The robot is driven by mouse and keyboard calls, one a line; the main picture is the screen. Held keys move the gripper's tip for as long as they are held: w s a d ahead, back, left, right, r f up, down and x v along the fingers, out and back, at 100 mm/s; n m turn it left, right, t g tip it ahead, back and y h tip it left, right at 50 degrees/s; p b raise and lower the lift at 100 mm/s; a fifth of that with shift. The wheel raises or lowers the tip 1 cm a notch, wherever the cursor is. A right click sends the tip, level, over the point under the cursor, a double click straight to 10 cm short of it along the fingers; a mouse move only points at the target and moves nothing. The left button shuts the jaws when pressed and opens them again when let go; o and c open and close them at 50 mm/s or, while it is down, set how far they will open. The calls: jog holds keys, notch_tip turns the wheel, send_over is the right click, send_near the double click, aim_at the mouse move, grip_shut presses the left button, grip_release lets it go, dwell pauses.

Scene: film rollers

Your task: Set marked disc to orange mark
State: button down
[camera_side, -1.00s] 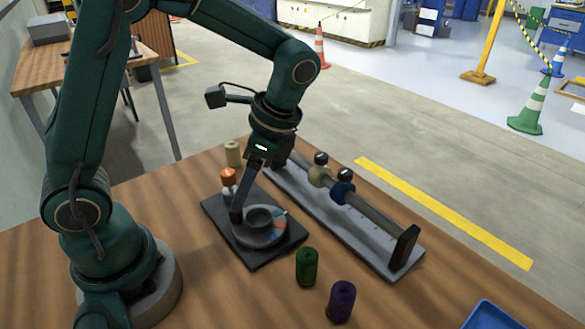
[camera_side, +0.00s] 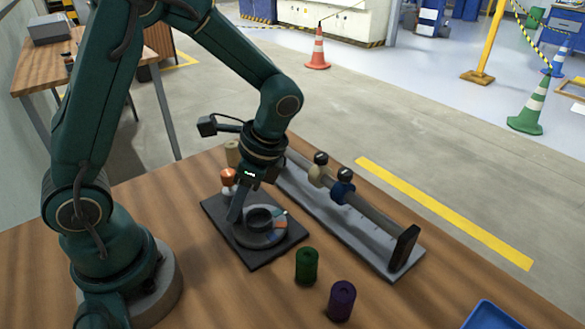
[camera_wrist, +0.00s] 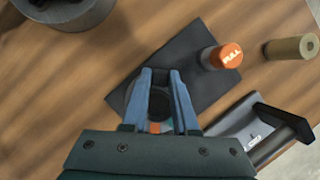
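The grey disc (camera_side: 262,239) with a raised dark round hub (camera_side: 261,217) sits on a dark square base plate (camera_side: 269,257). A small orange patch and a teal patch show on the disc's right side. The hub also shows in the wrist view (camera_wrist: 160,101), with an orange patch (camera_wrist: 153,127) near it. My gripper (camera_wrist: 161,74) is low over the disc, its two fingers apart with the hub visible between them. Contact with the hub cannot be told. In the side view, my gripper (camera_side: 236,217) is at the hub's left, and part of the disc is hidden.
An orange-topped button (camera_wrist: 226,56) marked PULL stands at the plate's corner. A roller rack (camera_side: 350,213) lies to the right. A tan spool (camera_side: 232,152) stands behind; green (camera_side: 306,266) and purple (camera_side: 341,300) spools stand in front. A blue tray (camera_side: 492,315) is at front right.

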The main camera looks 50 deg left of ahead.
jog(key=n, duration=0.1)
jog(key=n+h, duration=0.1)
jog(key=n, duration=0.1)
jog(key=d+n, duration=0.1)
jog(key=shift+s+d+n+g+h, duration=0.1)
jog(key=shift+s+n+g+h, duration=0.2)
jog(key=shift+s+g, duration=0.1)
jog(key=shift+d+n+h, duration=0.35)
jog(key=shift+n+h, duration=0.05)
jog(key=shift+n, duration=0.65)
jog(key=shift+d+n+h, duration=0.3)
jog(key=shift+n+h, duration=0.1)
jog(key=shift+n, duration=0.65)
jog(key=c, duration=0.7)
grip_release()
jog(key=shift+v, duration=2.55)
